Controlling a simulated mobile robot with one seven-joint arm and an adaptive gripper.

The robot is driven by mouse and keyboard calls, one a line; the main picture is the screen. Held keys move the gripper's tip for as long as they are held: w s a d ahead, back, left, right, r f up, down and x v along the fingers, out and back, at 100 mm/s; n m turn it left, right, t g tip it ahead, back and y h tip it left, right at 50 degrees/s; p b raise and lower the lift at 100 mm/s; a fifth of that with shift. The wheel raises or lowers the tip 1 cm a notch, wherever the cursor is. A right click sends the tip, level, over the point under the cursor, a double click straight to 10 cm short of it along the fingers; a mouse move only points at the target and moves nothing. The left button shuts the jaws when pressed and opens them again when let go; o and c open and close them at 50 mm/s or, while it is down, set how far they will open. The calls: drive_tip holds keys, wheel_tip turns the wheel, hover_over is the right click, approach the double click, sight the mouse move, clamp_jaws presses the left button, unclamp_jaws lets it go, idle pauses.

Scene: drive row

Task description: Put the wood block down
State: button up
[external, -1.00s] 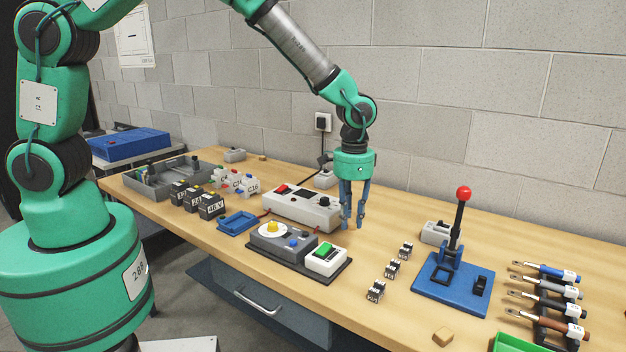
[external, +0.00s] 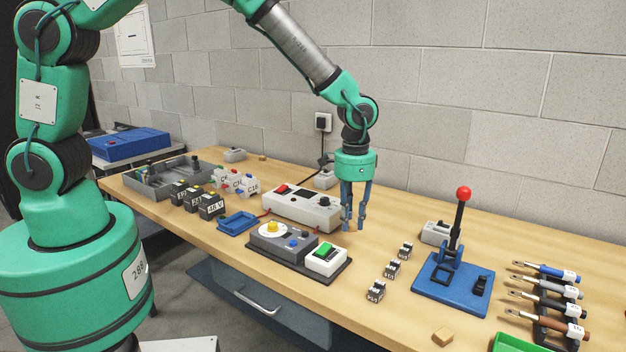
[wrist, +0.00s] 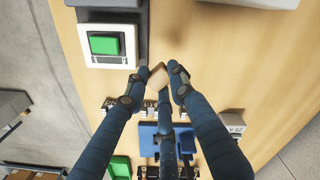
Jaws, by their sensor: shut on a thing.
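My gripper (external: 353,228) points straight down over the bench, just right of the grey power supply. In the wrist view my gripper (wrist: 160,76) has its blue fingers closed on a small tan wood block (wrist: 157,78), held at the fingertips. In the external view the held block blends with the bench, and I cannot tell whether it touches the surface. Another small wood block (external: 443,336) lies near the bench's front edge, and a similar piece (external: 262,158) lies far back.
The power supply (external: 300,208) and the green-button box (external: 326,257) stand left of my gripper. Several small terminal blocks (external: 392,268) stand in front right. A blue lever press (external: 452,283) is further right. Bare wooden bench (external: 385,215) surrounds the spot under my gripper.

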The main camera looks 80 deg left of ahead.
drive_tip(key=d+n+p, duration=0.3)
drive_tip(key=d, duration=0.6)
drive_tip(key=d+f+n+p, duration=0.1)
drive_tip(key=d+n+p, duration=0.1)
drive_tip(key=d, duration=0.7)
drive_tip(key=w+d+f+n+p, duration=0.1)
drive_tip(key=d+n+p, duration=0.2)
drive_tip(key=d, duration=0.7)
drive_tip(key=shift+w+f+n+p, duration=0.1)
drive_tip(key=shift+f+n+p, duration=0.2)
drive_tip(key=shift+p, duration=0.75)
drive_tip(key=shift+d+f, duration=0.1)
drive_tip(key=shift+d, duration=0.2)
drive_tip(key=p, duration=0.1)
hover_over(474, 346)
drive_tip(key=shift+f, duration=0.75)
drive_tip(key=shift+f, duration=1.75)
